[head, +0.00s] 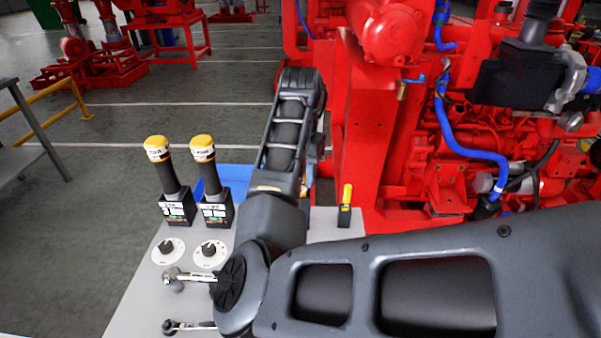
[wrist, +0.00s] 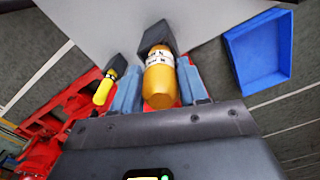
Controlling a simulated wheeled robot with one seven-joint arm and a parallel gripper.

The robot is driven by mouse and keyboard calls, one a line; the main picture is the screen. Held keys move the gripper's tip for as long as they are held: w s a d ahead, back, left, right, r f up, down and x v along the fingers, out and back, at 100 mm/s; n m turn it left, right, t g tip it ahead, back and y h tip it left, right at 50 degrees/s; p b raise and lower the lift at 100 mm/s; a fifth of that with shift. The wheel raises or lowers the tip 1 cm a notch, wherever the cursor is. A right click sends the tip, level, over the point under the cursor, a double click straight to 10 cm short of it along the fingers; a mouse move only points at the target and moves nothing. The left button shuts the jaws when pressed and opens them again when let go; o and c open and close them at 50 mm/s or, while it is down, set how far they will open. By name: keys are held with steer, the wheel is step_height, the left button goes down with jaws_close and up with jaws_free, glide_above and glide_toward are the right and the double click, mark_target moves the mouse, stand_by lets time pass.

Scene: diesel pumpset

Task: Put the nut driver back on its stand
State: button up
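A yellow-capped tool with a white printed band, which I take as the nut driver (wrist: 161,84), lies between the two blue-grey fingers of my gripper (wrist: 160,92) in the wrist view. The fingers sit close against both its sides. A dark block (wrist: 157,37), perhaps its stand, shows just behind the band; I cannot tell whether the tool is seated in it. In the head view my own arm hides the gripper and this tool. Two similar yellow-capped tools, a left one (head: 162,172) and a right one (head: 207,172), stand upright in black labelled holders there.
A blue tray (wrist: 258,55) is right of the gripper; it also shows in the head view (head: 228,178). A small yellow-and-black tool (wrist: 105,87) is close on the left. Two dials and ratchets (head: 185,277) lie on the grey table (head: 135,300). A red engine (head: 440,130) stands behind.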

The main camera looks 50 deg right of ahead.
steer(key=o, duration=0.4)
steer(key=shift+c, duration=0.2)
step_height(320, 180, up, 8)
steer(key=shift+f+p, duration=0.1)
steer(key=shift+p, duration=0.25)
stand_by(0.4)
